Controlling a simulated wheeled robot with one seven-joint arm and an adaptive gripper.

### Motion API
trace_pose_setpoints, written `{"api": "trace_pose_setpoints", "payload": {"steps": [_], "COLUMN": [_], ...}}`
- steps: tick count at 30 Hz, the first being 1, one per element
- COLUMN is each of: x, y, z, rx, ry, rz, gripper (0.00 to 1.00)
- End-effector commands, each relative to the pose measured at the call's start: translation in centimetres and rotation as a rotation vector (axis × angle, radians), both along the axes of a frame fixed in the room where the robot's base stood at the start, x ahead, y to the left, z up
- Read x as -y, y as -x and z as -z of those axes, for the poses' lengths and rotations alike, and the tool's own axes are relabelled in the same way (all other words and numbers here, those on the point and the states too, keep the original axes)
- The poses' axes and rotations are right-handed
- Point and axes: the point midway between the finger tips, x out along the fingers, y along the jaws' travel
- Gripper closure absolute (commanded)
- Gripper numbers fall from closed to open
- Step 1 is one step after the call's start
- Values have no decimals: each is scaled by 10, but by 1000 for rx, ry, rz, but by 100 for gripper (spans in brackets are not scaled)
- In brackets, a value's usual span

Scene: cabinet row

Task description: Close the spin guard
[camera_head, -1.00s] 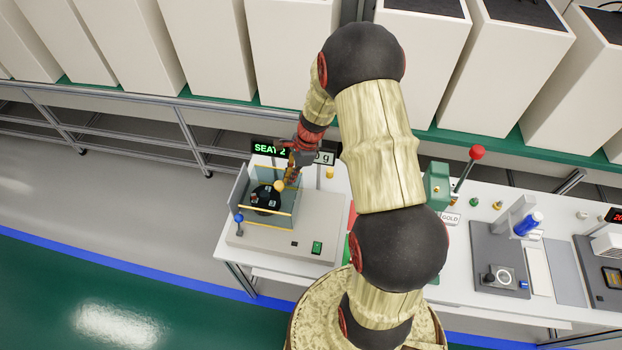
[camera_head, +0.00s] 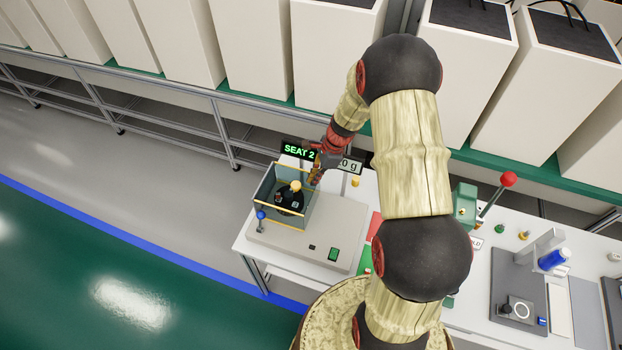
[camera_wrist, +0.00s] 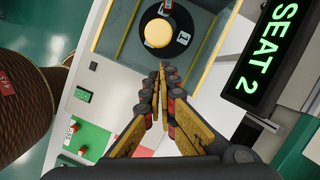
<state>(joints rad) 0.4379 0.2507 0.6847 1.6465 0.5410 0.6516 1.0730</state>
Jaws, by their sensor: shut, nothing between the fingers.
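The spin guard (camera_head: 261,188) is a set of clear grey panels with yellow edges on a pale grey machine (camera_head: 282,238). Its panels stand around a black rotor (camera_head: 289,206), and the rotor shows from above. A yellow knob (camera_head: 295,186) sits over the rotor; in the wrist view this knob (camera_wrist: 158,33) is round on the black disc. My gripper (camera_head: 316,178) is at the guard's right rear corner, right of the knob. In the wrist view my gripper (camera_wrist: 161,68) has its fingertips together and empty, near the guard's yellow edge. Whether they touch it is unclear.
A green "SEAT 2" display (camera_head: 299,152) stands close behind my gripper; it also looms at right in the wrist view (camera_wrist: 268,45). A blue-knobbed lever (camera_head: 261,215) and green switch (camera_head: 333,254) are on the machine. A red-knobbed lever (camera_head: 508,180) stands further right.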

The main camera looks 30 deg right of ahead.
Motion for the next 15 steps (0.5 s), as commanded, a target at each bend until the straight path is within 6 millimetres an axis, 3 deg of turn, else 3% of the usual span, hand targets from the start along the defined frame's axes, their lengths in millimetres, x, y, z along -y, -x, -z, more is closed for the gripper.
{"api": "trace_pose_setpoints", "payload": {"steps": [2,9,15], "x": [10,25,33], "y": [2,7,11], "z": [-6,-59,-87], "rx": [2,6,5], "ry": [1,3,1], "rz": [0,-1,0], "gripper": [100,100,100]}}
